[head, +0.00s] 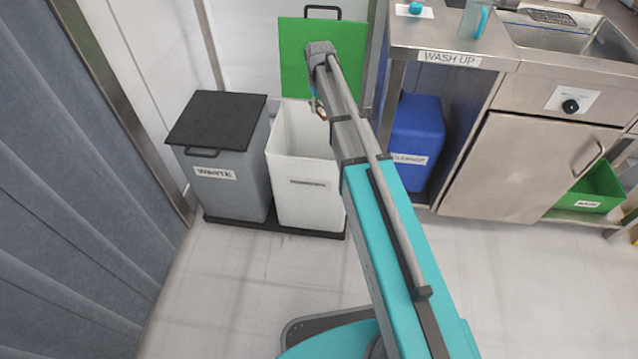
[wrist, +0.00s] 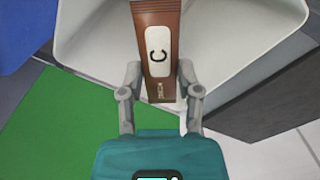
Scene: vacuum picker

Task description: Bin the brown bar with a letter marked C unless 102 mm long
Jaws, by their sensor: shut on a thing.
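The brown bar (wrist: 170,20) has a white label with a black letter C and small print near its lower end. I cannot read a length on it. My gripper (wrist: 160,84) is shut on the bar near that end, one finger on each side. In the wrist view the bar is over the open white bin (wrist: 95,28). In the head view my gripper (head: 319,108) is above the white bin (head: 305,205), near its right side. The white bin's green lid (head: 297,60) stands open; the label on its front is too blurred to read.
A grey bin (head: 228,172) with a shut black lid stands left of the white bin, labelled WASTE. A blue bin (head: 415,135) stands under the counter at right. A metal post and grey curtain (head: 60,200) border the left. The floor in front is clear.

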